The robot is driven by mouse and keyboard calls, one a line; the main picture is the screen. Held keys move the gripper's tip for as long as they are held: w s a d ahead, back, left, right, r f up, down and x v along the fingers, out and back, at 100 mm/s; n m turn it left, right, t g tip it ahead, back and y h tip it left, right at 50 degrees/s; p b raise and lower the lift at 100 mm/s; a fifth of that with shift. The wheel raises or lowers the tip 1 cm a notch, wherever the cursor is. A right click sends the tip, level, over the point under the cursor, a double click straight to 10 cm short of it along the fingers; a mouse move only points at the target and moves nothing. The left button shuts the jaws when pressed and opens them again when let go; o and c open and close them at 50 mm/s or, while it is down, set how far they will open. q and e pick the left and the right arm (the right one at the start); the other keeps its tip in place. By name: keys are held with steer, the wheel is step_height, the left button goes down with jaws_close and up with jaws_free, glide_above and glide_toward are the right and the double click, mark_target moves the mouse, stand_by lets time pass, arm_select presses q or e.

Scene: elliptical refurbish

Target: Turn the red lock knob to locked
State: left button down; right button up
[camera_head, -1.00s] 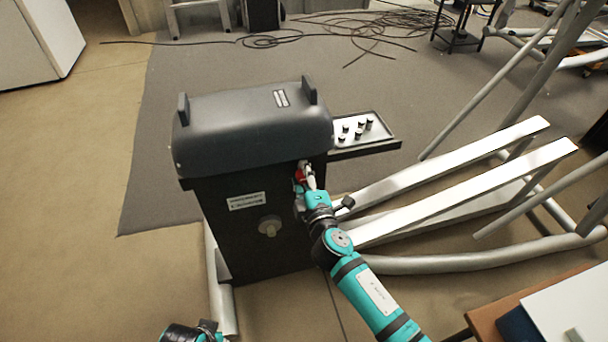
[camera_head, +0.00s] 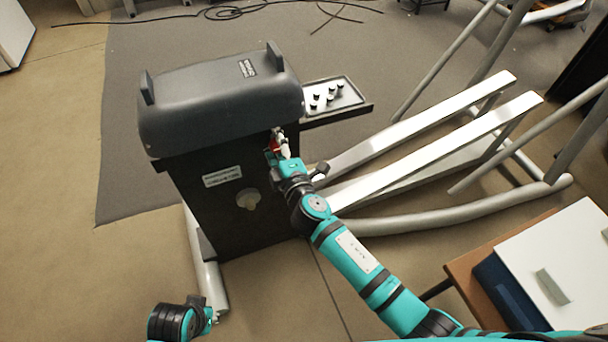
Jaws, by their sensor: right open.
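The red lock knob (camera_head: 274,143) sits at the upper right of the black housing's front face, just under the dark grey cover (camera_head: 215,105). My right gripper (camera_head: 281,147) is open at the knob, and its fingers hide part of it. I cannot tell whether the fingers touch the knob or which way the knob is turned. My left arm shows at the lower left edge, and its fingertips cannot be made out clearly.
A tray with several small dark parts (camera_head: 334,101) juts out to the right. Silver rails (camera_head: 420,135) lie beyond my right arm.

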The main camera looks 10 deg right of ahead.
steer(key=m+b, duration=0.1)
steer(key=m, duration=0.3)
steer(key=shift+f+m+y, duration=0.1)
steer(key=shift+m+y, duration=0.2)
steer(key=shift+m, duration=0.1)
steer(key=m+b, duration=0.1)
steer(key=m, duration=0.2)
steer(key=shift+d+b, duration=0.1)
steer(key=shift+b, duration=0.2)
steer(key=m+b, duration=0.2)
steer(key=m, duration=0.2)
steer(key=shift+m+y, duration=0.3)
steer(key=m+b, duration=0.3)
steer(key=m, duration=0.1)
steer(key=shift+d+m, duration=0.1)
steer(key=shift+m, duration=0.3)
steer(key=f+p+v, duration=0.1)
steer(key=p+v, duration=0.1)
steer(key=v, duration=1.5)
steer(key=s+d+f+g+h+p, duration=0.2)
steer(key=d+f+g+p, duration=0.1)
steer(key=f+p, duration=0.4)
steer(key=s+d+f+g+h+p, duration=0.1)
steer(key=s+d+f+g+p, duration=0.2)
steer(key=d+f+p, duration=0.2)
step_height(320, 180, down, 4)
steer(key=p, duration=0.4)
steer(key=shift+r+g+h, duration=0.2)
steer(key=shift+g+h, duration=0.1)
steer(key=shift+h, duration=0.1)
